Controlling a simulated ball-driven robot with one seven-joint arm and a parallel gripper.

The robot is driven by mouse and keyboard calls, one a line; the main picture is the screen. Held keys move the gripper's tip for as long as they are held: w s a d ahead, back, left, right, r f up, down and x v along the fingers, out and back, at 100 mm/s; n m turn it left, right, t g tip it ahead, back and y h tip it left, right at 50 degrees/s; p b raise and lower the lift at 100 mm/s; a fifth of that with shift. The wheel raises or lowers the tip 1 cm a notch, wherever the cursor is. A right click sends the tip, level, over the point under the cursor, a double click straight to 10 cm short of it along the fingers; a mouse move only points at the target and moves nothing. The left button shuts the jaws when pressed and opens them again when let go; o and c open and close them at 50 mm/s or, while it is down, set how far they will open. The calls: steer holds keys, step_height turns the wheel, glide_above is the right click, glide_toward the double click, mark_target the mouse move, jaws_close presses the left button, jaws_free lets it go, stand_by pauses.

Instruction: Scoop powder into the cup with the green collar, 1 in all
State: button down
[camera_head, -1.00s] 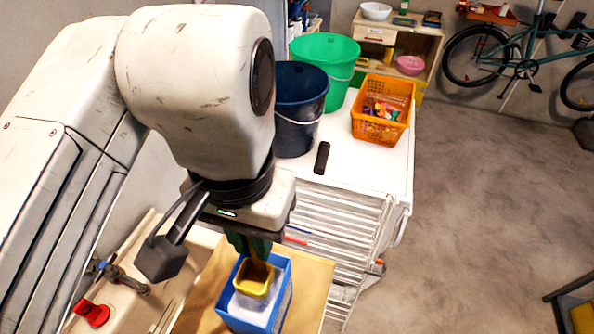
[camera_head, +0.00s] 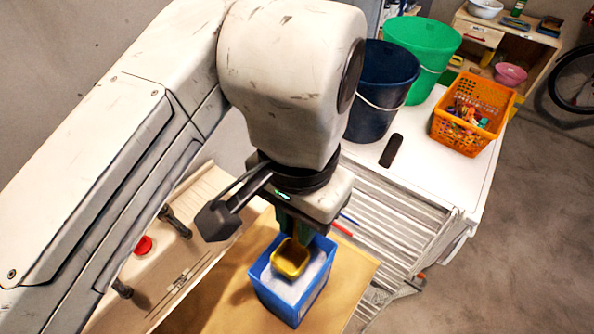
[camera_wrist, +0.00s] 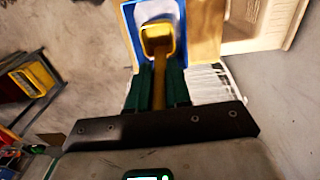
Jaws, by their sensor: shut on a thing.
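My gripper (camera_head: 304,226) is shut on the handle of a yellow scoop (camera_head: 290,258), pointing down over a blue box (camera_head: 291,304). The box is open at the top and holds white powder (camera_head: 292,287). The scoop's bowl is within the box opening, at or just above the powder; I cannot tell whether it touches it or how full it is. In the wrist view, the green fingers (camera_wrist: 158,84) grip the handle and the scoop (camera_wrist: 158,40) lies over the box (camera_wrist: 129,30). I see no cup with a green collar.
The box stands on a tan board (camera_head: 345,267). A sink with a red-knobbed tap (camera_head: 143,245) lies left. A drying rack (camera_head: 385,235) is right. Behind are a navy bucket (camera_head: 379,90), a green bucket (camera_head: 425,55), an orange basket (camera_head: 470,115) and a black remote (camera_head: 391,150).

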mark_target(298, 253)
steer(key=shift+f+b, duration=1.45)
steer(key=shift+f, duration=1.55)
steer(key=shift+f+b, duration=0.6)
steer(key=shift+f, duration=0.65)
steer(key=shift+r, duration=0.1)
step_height(298, 253, up, 9)
steer(key=p, duration=0.8)
step_height(298, 253, up, 2)
steer(key=shift+r+p, duration=0.1)
steer(key=shift+p, duration=0.5)
steer(key=shift+r, duration=1.35)
